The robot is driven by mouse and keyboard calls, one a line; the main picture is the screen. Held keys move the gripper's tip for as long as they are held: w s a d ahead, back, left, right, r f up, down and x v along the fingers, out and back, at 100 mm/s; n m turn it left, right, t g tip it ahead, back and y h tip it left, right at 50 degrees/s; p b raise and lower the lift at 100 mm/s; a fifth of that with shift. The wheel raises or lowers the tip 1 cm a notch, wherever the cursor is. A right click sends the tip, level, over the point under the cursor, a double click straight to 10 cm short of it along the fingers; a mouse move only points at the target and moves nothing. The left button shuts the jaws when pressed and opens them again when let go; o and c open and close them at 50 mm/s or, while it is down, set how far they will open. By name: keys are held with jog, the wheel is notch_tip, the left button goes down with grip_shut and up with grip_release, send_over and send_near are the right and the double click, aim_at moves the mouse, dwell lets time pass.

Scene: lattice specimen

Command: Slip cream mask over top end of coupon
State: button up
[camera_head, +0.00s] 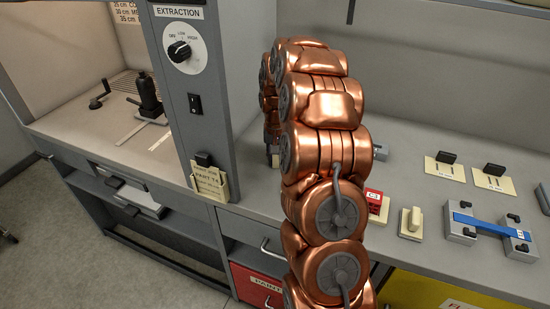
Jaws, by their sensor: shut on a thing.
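My gripper is hidden behind the copper links of my arm, so neither its fingers nor anything in them shows. I cannot pick out the cream mask or the coupon for certain. A small upright cream piece (411,222) stands on a cream base on the bench, right of my arm. A red block marked C3 (374,200) sits beside it on a cream base, partly covered by my arm. A blue bar (490,226) lies across two grey clamp blocks at the right.
Two cream plates (445,170) with black knobs lie further back on the grey bench (420,145). A grey block (380,152) shows just behind my arm. A grey post (190,100) with a dial and a labelled cream holder (209,183) stands at left, beside an open hood.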

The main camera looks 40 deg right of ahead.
jog(key=o, duration=0.8)
jog(key=shift+c, duration=0.2)
notch_tip(320, 180, up, 12)
jog(key=shift+r+b, duration=0.15)
jog(key=shift+b, duration=1.05)
